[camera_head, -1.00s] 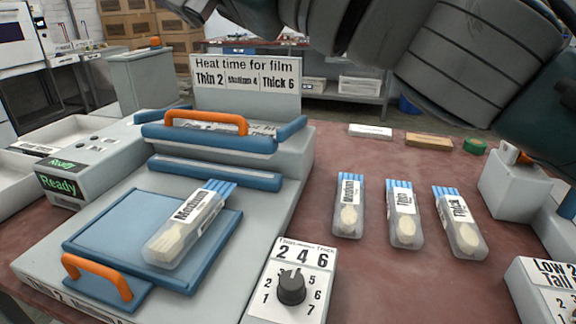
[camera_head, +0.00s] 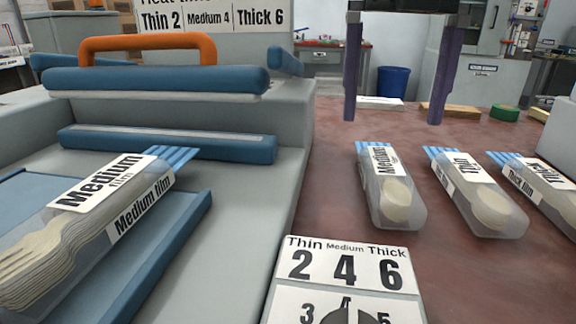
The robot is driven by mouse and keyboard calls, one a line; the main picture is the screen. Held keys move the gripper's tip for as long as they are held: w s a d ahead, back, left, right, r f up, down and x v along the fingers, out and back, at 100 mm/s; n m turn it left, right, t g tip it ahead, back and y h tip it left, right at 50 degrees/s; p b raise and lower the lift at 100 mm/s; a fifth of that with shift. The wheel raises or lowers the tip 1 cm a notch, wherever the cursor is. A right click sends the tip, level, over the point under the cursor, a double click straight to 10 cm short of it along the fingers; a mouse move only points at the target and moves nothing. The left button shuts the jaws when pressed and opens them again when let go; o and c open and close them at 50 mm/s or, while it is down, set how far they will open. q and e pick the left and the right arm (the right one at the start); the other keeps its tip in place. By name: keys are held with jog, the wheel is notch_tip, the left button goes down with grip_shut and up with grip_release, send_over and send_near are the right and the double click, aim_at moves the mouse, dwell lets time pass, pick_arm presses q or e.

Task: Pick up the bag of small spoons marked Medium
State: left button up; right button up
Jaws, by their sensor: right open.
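The bag of small spoons marked Medium (camera_head: 387,197) lies on the reddish table just right of the press. It is clear, with a white label, blue strips at its far end and a pale spoon bowl showing. My right gripper (camera_head: 392,120) hangs open and empty, its two purple fingers pointing down. In the picture its tips are just above the bag's blue end, one to each side; they appear apart from the bag. My left gripper is not in view. A larger bag marked Medium film (camera_head: 85,225), holding wooden utensils, lies on the blue press tray.
A Thin bag (camera_head: 477,195) and a Thick film bag (camera_head: 540,190) lie to the right. The press's orange handle (camera_head: 148,43) stands at left. A dial box (camera_head: 345,270) is in front. A green roll (camera_head: 504,112) sits farther back.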

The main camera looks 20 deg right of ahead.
aim_at(389, 169)
jog(key=shift+s+f, duration=0.1)
jog(key=shift+f, duration=0.75)
jog(key=f, duration=0.1)
jog(key=f+b, duration=0.1)
jog(key=f, duration=0.1)
jog(key=s+f, duration=0.1)
jog(key=f, duration=0.1)
jog(key=shift+d+b, duration=0.1)
jog(key=shift+b, duration=0.3)
jog(key=shift+w+f, duration=0.1)
jog(key=shift+f, duration=0.1)
jog(key=c, duration=1.4)
jog(key=shift+r, duration=0.1)
